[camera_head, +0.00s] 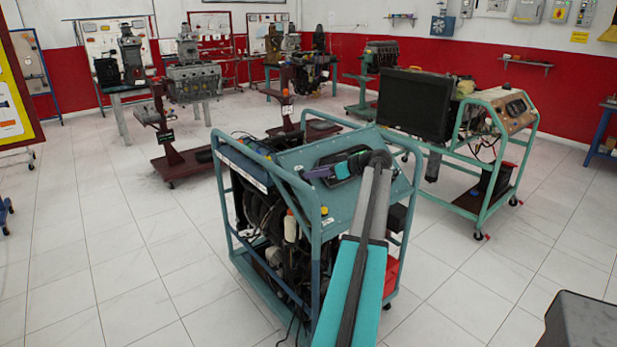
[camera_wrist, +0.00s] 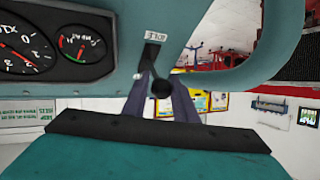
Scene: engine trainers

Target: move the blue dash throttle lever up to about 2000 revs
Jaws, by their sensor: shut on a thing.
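The teal dash panel (camera_head: 310,153) tops the near engine trainer, and my arm reaches over it. My gripper (camera_head: 318,172) is at the panel's left part, with purple fingers. In the wrist view my gripper (camera_wrist: 161,92) is shut around a lever with a dark round knob (camera_wrist: 162,89). Its stem runs up toward the panel beside an "IDLE" label (camera_wrist: 155,37). The knob looks black rather than blue. A rev gauge (camera_wrist: 30,45) with a red needle shows at the left, cut by the frame edge; its exact reading is unclear. In the head view the lever is too small to make out.
A small gauge (camera_wrist: 82,43) sits beside the rev gauge. The trainer's teal tube frame (camera_wrist: 265,70) curves close to the gripper's right. Another trainer with a black box (camera_head: 415,103) stands behind to the right. The tiled floor at the left is free.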

